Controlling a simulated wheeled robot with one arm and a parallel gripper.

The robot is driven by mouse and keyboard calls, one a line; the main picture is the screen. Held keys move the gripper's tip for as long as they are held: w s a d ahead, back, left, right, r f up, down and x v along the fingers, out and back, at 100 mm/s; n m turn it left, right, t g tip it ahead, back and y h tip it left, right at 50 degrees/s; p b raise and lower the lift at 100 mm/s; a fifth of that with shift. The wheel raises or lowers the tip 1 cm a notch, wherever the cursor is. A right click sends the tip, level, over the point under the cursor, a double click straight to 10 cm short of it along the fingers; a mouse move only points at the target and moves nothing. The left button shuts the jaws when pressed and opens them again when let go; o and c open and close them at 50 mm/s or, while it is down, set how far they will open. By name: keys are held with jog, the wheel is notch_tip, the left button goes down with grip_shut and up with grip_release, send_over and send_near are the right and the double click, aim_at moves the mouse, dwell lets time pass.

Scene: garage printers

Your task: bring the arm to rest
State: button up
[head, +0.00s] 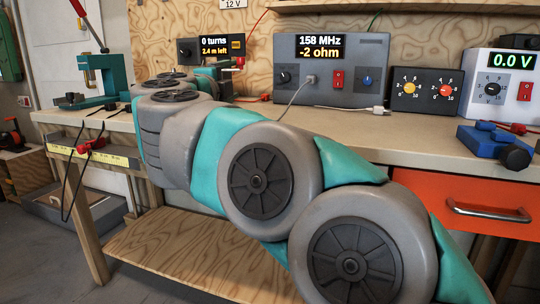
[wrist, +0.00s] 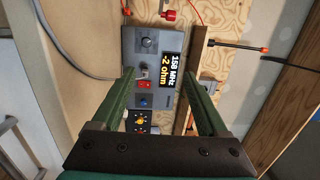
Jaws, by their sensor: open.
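My arm, grey and teal, reaches from the lower right across the front of the workbench (head: 440,152) in the head view. Its far end is by the back left of the bench, where the arm's own links hide most of the gripper. In the wrist view my gripper (wrist: 162,92) shows two green fingers set wide apart with nothing between them. Beyond the fingers is the grey meter box (wrist: 150,65) reading 158 MHz and -2 ohm. The same meter box (head: 314,88) stands at the back of the bench in the head view.
A black box reading 0 turns (head: 211,50) stands behind the arm's far end. A teal press (head: 95,80) is at the left. A two-dial box (head: 425,90), a white 0.0 V supply (head: 500,88) and a blue vise (head: 495,143) stand right. An orange drawer (head: 470,203) is below.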

jog(key=s+a+r+n+t+y, duration=0.2)
jog(key=a+r+n+y, duration=0.2)
jog(key=n+y, duration=0.4)
jog(key=s+a+f+n+g+y, duration=0.1)
jog(key=s+f+n+g+y, duration=0.5)
jog(key=f+n, duration=0.6)
jog(key=s+d+f+n+g+h, duration=0.1)
jog(key=s+d+f+g+h, duration=0.25)
jog(key=f, duration=0.65)
jog(key=s+d+f+n+g, duration=0.1)
jog(key=s+d+f+g, duration=0.2)
jog(key=s+d+f, duration=0.35)
jog(key=s+d+f+g+h, duration=0.2)
jog(key=s+d+f, duration=0.4)
jog(key=s, duration=0.3)
jog(key=s+d+f+g+h, duration=0.1)
jog(key=s+d+f+g, duration=0.3)
jog(key=s, duration=0.5)
jog(key=s+d+f+m+g+h+p, duration=0.1)
jog(key=s+d+f+g+h, duration=0.1)
jog(key=s+d+f, duration=0.7)
jog(key=shift+g+h, duration=0.35)
jog(key=shift+g, duration=0.4)
